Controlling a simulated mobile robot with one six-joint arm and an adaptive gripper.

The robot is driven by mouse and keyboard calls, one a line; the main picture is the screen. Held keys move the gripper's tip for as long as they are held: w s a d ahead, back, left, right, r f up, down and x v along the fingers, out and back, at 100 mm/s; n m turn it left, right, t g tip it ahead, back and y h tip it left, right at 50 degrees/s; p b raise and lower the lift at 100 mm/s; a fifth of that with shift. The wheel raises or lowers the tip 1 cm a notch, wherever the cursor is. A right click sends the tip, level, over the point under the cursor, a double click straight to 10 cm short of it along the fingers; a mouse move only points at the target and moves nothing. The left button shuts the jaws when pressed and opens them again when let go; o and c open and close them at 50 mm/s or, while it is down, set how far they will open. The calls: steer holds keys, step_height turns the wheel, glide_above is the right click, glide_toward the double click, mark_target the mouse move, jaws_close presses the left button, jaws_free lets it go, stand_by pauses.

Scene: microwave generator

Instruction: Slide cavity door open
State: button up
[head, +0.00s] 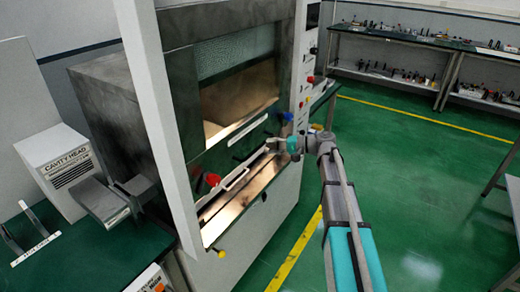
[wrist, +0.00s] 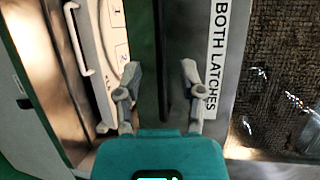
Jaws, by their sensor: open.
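The cavity door (head: 194,140) is a dark panel on the front of the tall cabinet, with a window above its lower band. In the wrist view, the door's band (wrist: 187,25) carries a white "BOTH LATCHES" label (wrist: 216,55), with mesh to its right. A dark bar (wrist: 164,40), which looks like the door's handle, runs along this band. My gripper (head: 276,142) is at the right part of the cabinet front. In the wrist view my gripper (wrist: 160,69) is open, its fingers on either side of the bar. I cannot tell whether they touch it.
A red knob (head: 213,179) and a blue knob (head: 287,117) sit near the band's ends. A bright metal ledge (head: 240,197) lies below. A white frame post (head: 158,110) stands left of the door. Green floor is open at right.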

mark_target(260, 147)
steer(key=shift+b+x, duration=0.3)
steer(key=shift+x, duration=2.05)
jaws_close()
